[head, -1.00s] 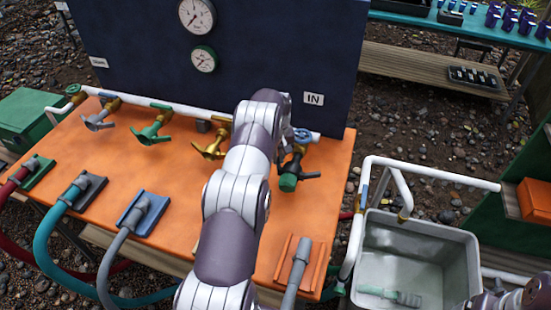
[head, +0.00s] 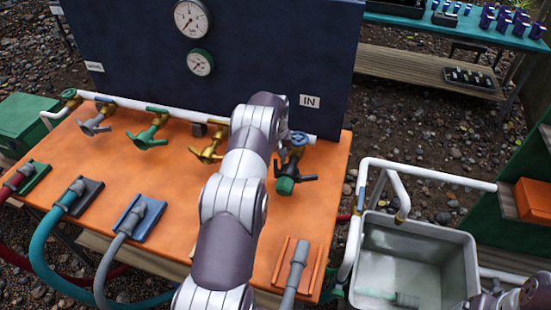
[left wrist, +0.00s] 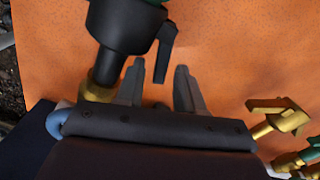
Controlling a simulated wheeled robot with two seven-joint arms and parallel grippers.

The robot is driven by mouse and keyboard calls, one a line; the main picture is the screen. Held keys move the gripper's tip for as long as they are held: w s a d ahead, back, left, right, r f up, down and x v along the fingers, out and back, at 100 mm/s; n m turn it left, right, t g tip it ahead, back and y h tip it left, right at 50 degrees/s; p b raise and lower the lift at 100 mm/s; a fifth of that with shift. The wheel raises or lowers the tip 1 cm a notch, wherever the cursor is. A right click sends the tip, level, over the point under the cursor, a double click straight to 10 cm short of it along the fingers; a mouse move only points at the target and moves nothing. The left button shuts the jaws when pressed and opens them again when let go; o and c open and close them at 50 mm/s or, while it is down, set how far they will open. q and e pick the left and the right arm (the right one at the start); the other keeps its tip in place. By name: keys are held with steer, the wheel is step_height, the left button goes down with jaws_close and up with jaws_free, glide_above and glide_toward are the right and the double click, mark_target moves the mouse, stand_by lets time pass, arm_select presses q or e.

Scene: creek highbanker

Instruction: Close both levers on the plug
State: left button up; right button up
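The plug (head: 285,186) is a green cap in a black coupling on a brass valve with a blue handle, at the right of the orange table. One black lever (head: 307,178) sticks out to its right in the head view; the other, on the left, is partly behind my arm. In the left wrist view the coupling (left wrist: 122,25) is at upper left. One black lever (left wrist: 164,50) points out from it, its tip between the fingertips of my left gripper (left wrist: 160,68). The fingers are apart, with gaps visible beside the lever.
Brass and green valves (head: 148,138) line the white pipe to the left. Hose ends sit in coloured holders along the table (head: 180,170) front. A dark panel (head: 255,50) stands behind. A grey tub (head: 450,262) is at the right.

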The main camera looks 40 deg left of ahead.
mark_target(275, 162)
arm_select(q)
step_height(275, 162, up, 13)
steer(key=p, duration=1.1)
steer(key=shift+f, duration=0.15)
